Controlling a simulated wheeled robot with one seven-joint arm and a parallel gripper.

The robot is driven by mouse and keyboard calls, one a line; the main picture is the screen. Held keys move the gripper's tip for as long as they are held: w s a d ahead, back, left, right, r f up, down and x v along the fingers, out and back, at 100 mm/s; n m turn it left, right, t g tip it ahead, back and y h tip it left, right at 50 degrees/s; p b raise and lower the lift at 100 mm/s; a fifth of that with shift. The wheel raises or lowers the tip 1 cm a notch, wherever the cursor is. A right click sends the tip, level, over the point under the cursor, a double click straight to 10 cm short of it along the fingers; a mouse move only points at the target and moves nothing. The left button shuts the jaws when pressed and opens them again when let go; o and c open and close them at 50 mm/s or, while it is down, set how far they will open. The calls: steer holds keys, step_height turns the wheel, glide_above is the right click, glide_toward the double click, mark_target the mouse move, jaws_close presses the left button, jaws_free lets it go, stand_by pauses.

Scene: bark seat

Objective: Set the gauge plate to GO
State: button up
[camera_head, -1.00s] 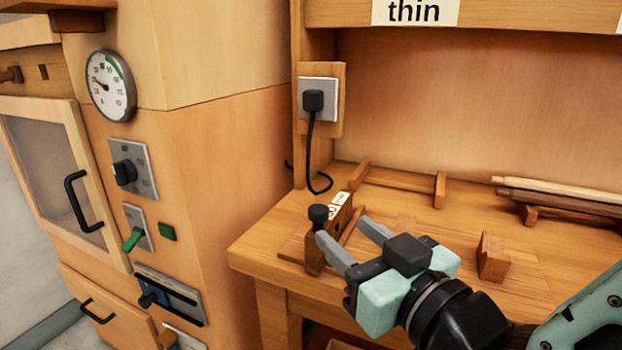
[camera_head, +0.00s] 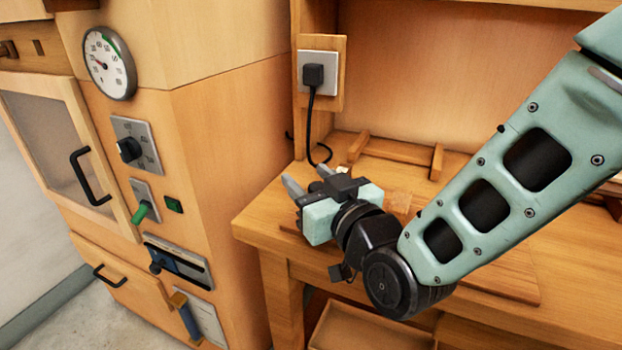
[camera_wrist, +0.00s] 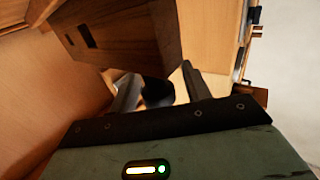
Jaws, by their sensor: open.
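My gripper (camera_head: 308,180) is open at the front left of the wooden bench, its fingers pointing toward the back left. In the wrist view, a dark round knob (camera_wrist: 157,91) sits between the two fingers (camera_wrist: 160,86); I cannot tell if they touch it. Beyond it is a wooden block (camera_wrist: 125,40) with dark slots. In the head view my gripper and wrist hide the block and knob. The gauge plate and any GO mark cannot be made out now; white labels on the block showed only earlier.
A cabinet at left carries a dial (camera_head: 110,62), a black rotary knob (camera_head: 129,149), a green lever (camera_head: 141,212) and a slider (camera_head: 178,262). A socket with a black plug (camera_head: 313,75) and hanging cord is behind my gripper. A wooden rack (camera_head: 395,153) lies at the back.

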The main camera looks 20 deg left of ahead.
steer(key=shift+c, duration=0.3)
jaws_close()
steer(key=w, duration=0.1)
steer(key=w+b, duration=0.1)
steer(key=w, duration=0.3)
steer(key=shift+w+d+r+b, duration=0.1)
steer(key=shift+w+d+b, duration=0.2)
steer(key=shift+b, duration=0.1)
steer(key=shift+o, duration=0.3)
jaws_free()
steer(key=shift+s, duration=0.1)
